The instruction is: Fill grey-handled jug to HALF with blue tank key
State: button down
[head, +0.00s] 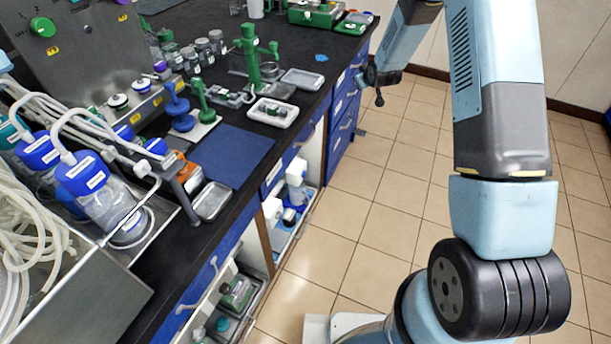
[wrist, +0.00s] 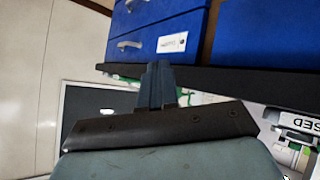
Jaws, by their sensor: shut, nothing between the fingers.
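My gripper (head: 378,97) hangs in the air over the floor aisle, just right of the bench, in the head view. Its fingers are together and empty in the wrist view (wrist: 158,72). A blue upright piece (head: 179,108) stands beside a green one on a pale base on the bench; I cannot tell whether it is the blue tank key. A white vessel (head: 256,9) at the far end is cut off by the frame; I cannot make out a grey-handled jug.
The black bench (head: 165,262) carries white trays (head: 273,112), a blue mat (head: 228,155) and a tall green stand (head: 251,62). Open compartments below hold bottles (head: 296,182). Blue drawers (wrist: 180,35) show in the wrist view. The tiled floor (head: 370,215) is clear.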

aim_at(304, 174)
jog(key=a+f+n+t+y, duration=0.1)
jog(key=a+f, duration=0.2)
jog(key=f, duration=0.9)
jog(key=a+f+n+y, duration=0.1)
jog(key=a+f, duration=0.1)
jog(key=f, duration=1)
jog(key=s+a+f, duration=0.1)
jog(key=s+f, duration=0.3)
jog(key=f, duration=0.3)
jog(key=s+a+f+n+y, duration=0.1)
jog(key=s+f, duration=0.3)
jog(key=f, duration=0.4)
jog(key=s+f+t+y, duration=0.1)
jog(key=s+f, duration=0.3)
jog(key=f, duration=0.3)
jog(key=shift+a+f, duration=0.15)
jog(key=shift+a, duration=0.25)
jog(key=shift+w+a, duration=0.1)
jog(key=w+a, duration=0.3)
jog(key=a, duration=0.5)
jog(key=shift+a, duration=0.1)
jog(key=shift+w+a, duration=0.15)
jog(key=shift+a, duration=0.2)
